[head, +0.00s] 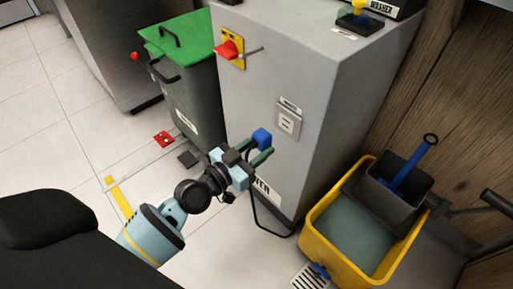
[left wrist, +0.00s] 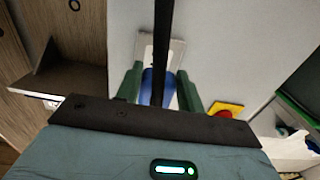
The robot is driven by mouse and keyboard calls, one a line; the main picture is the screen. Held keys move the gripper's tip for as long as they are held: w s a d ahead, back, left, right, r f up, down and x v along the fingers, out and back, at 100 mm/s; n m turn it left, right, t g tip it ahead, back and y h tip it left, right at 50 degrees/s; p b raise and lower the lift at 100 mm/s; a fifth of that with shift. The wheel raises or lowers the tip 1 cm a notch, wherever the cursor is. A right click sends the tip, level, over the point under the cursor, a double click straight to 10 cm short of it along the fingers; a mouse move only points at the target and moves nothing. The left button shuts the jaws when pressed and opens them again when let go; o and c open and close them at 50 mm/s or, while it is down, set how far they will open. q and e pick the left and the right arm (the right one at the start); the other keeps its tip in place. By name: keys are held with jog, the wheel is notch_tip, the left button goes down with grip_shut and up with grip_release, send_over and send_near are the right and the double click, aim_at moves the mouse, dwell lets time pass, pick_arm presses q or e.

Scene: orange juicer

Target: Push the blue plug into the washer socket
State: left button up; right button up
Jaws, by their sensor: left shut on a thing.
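The blue plug (head: 262,137) is held between the green fingers of my left gripper (head: 259,148), in front of the grey washer (head: 262,95). The washer socket (head: 289,122) is a pale plate on the washer's side face. In the head view the plug is to the left of and slightly below the socket, apart from it. In the left wrist view the plug (left wrist: 147,88) shows between the fingers (left wrist: 160,88), with the socket plate (left wrist: 146,46) behind it. A black cable (left wrist: 163,40) crosses in front and hides part of both. My right gripper is out of view.
The cable (head: 256,215) hangs to the floor by the washer's base. A yellow mop bucket (head: 312,220) stands at right, a green-lidded bin (head: 190,95) at left. The tiled floor at left is mostly clear.

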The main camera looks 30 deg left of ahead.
aim_at(271, 138)
pick_arm(q)
jog(key=shift+x, duration=2)
jog(key=shift+w+d, duration=0.15)
jog(key=shift+w, duration=0.3)
jog(key=shift+w+d, duration=0.1)
jog(key=shift+w, duration=0.15)
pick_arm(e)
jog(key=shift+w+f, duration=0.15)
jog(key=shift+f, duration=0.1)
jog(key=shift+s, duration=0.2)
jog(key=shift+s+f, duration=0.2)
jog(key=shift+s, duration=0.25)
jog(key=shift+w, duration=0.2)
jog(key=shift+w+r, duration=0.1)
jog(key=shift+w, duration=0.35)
